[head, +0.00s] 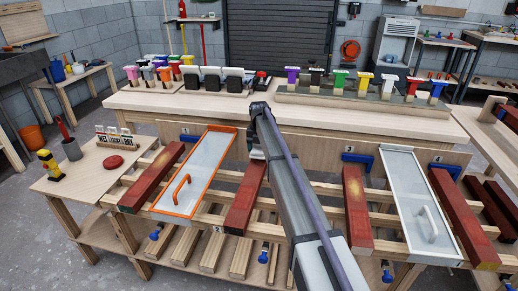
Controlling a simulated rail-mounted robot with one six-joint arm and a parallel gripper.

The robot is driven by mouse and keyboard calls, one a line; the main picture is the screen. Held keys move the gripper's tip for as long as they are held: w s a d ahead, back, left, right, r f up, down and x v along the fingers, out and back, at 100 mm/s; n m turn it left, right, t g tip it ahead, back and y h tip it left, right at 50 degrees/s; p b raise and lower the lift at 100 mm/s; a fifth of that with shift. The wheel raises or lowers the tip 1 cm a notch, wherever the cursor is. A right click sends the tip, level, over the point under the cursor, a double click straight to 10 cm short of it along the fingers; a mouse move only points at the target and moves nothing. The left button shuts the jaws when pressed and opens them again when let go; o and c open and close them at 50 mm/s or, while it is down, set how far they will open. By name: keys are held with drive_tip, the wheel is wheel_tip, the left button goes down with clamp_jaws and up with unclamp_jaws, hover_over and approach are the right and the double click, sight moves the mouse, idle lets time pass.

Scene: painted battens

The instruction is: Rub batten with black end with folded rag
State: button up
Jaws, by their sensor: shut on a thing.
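Four red-brown battens lie sloping across the wooden rack: one at the left (152,178), one left of centre (246,197), one right of centre (357,207) and one at the right (466,220). I cannot make out a black end on any of them; the far end of the left-of-centre batten is partly covered by my arm. My gripper (257,153) is at that far end, shut on a small pale thing, apparently the folded rag, mostly hidden behind my arm. Whether it touches the batten is unclear.
An orange-framed panel with a handle (196,172) lies between the two left battens. A white-framed panel (422,205) lies between the two right ones. The long bench behind (400,122) carries coloured-handled tools. A side table (95,183) holds a dark cup and red disc.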

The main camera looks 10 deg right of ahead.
drive_tip(key=shift+r+p, duration=0.85)
drive_tip(key=shift+r, duration=0.5)
wheel_tip(320, 180, up, 3)
drive_tip(key=p, duration=0.3)
drive_tip(key=shift+r, duration=0.15)
drive_tip(key=shift+f, duration=0.2)
